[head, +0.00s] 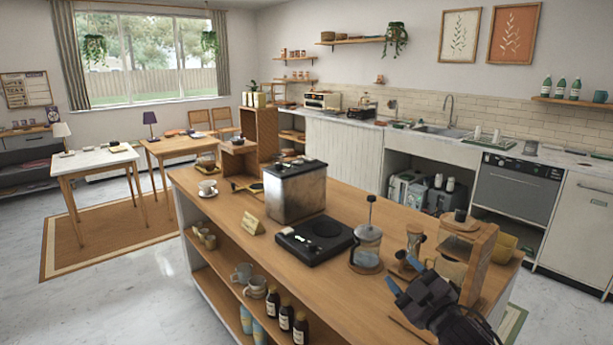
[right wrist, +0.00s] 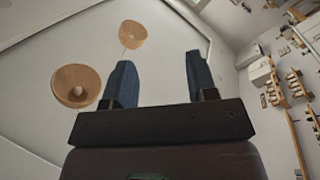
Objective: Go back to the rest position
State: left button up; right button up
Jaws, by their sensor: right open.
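My right gripper (head: 405,287) shows at the lower right of the head view, at the front edge of the wooden coffee cart (head: 225,207). In the right wrist view its two blue fingers (right wrist: 158,88) stand apart with nothing between them, so it is open and empty. That view looks up at the ceiling and two round wooden lamps (right wrist: 76,85). My left gripper is not in view.
On the cart are a metal box (head: 294,190), a black scale-like device (head: 314,240), a French press (head: 367,236), a wooden stand (head: 478,262) close to my right gripper, and a cup on a saucer (head: 207,188). Open floor (head: 150,285) lies to the left.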

jog(key=s+d+f+m+g+h, duration=0.3)
jog(key=s+d+f+m, duration=0.1)
jog(key=s+f, duration=1)
jog(key=s+d+f+m+g+h, duration=0.3)
jog(key=s+f+m, duration=0.4)
jog(key=s+f, duration=0.7)
jog(key=shift+s+d+f+h, duration=0.3)
jog(key=shift+s+d+h, duration=0.2)
jog(key=shift+s, duration=0.15)
